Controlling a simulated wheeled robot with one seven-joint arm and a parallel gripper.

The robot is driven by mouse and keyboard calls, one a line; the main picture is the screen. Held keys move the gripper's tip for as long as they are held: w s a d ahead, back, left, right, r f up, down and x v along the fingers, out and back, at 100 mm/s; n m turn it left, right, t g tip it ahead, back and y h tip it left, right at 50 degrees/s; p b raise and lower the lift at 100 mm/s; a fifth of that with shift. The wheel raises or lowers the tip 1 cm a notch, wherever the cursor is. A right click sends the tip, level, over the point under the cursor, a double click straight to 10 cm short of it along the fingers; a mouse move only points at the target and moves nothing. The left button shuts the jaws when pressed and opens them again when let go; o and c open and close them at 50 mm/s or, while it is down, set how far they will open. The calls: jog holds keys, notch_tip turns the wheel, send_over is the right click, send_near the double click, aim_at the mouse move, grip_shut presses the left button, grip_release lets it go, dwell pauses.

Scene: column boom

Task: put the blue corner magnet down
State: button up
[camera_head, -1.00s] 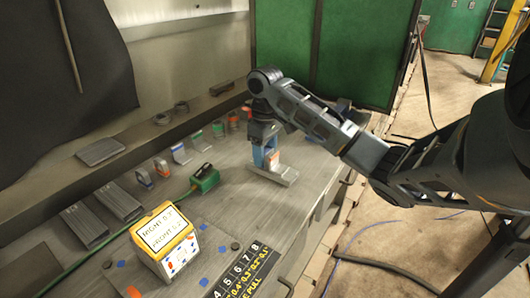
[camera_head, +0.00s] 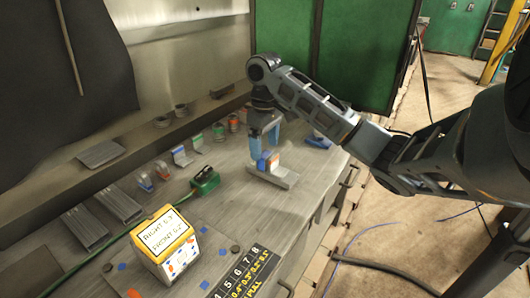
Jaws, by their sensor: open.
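The blue corner magnet (camera_head: 263,161) is a small blue block. The fingers look open around the top of the magnet. Whether a finger still touches it is too small to tell.
The yellow-and-white display box (camera_head: 166,240) stands at the front of the bench (camera_head: 230,205). A green clamp-like tool (camera_head: 205,181) with a cable lies left of the magnet. Several small parts stand along the back. Another blue piece (camera_head: 318,140) lies to the right.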

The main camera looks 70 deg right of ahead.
aim_at(265, 154)
notch_tip(265, 154, up, 8)
jog(key=shift+p, duration=0.4)
jog(key=shift+s, duration=0.1)
dwell(0.4)
